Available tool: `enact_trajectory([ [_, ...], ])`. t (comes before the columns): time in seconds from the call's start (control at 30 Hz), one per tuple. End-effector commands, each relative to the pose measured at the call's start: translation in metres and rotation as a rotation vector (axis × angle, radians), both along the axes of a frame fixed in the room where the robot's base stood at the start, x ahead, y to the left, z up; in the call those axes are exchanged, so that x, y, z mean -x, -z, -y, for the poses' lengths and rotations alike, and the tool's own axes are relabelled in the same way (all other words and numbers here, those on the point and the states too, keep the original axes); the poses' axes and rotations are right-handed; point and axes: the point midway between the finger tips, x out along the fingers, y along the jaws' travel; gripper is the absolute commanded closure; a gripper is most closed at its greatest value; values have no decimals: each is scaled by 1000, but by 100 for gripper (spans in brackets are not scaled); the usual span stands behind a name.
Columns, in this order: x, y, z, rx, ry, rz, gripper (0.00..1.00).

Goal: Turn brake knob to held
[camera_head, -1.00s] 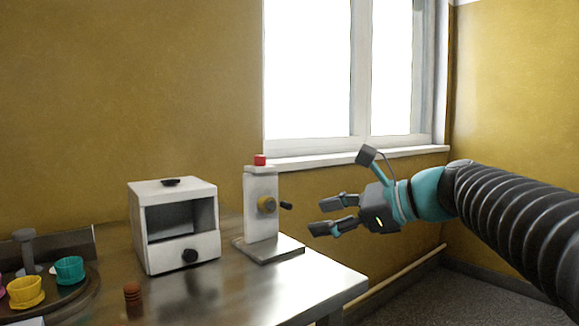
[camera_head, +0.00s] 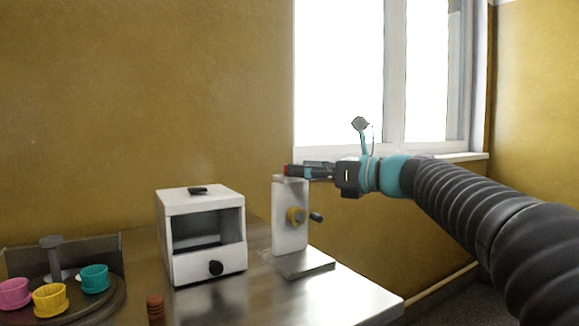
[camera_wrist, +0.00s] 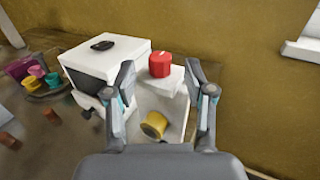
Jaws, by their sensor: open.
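A white upright post (camera_head: 289,225) stands on a flat base plate near the table's right end. A red knob (camera_wrist: 160,66) with a pale mark sits on its top; it also shows partly in the head view (camera_head: 287,170). A yellow knob (camera_wrist: 154,125) is on the post's front, with a dark handle (camera_head: 316,217) beside it in the head view. I cannot tell which knob is the brake knob. My gripper (camera_head: 303,170) is level with the post's top. In the wrist view its open fingers lie either side of the red knob, with gaps; contact is not visible.
A white box (camera_head: 200,261) with an open front and black knob stands left of the post. A round tray (camera_head: 108,306) with pink, yellow and teal cups is further left. A brown stack (camera_head: 155,308) stands at the front. A window is behind.

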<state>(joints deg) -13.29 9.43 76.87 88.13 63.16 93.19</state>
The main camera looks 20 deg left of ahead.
Motion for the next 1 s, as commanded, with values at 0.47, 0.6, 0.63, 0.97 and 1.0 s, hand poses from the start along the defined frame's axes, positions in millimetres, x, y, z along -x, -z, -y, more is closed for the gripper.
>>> enact_trajectory([
  [0.47,-10,0,-40,0,1,0,46],
  [0.6,-10,0,-40,0,1,0,46],
  [0.63,-10,0,-40,0,1,0,46],
  [0.97,-10,0,-40,0,1,1,100],
  [1.0,-10,0,-40,0,1,1,100],
])
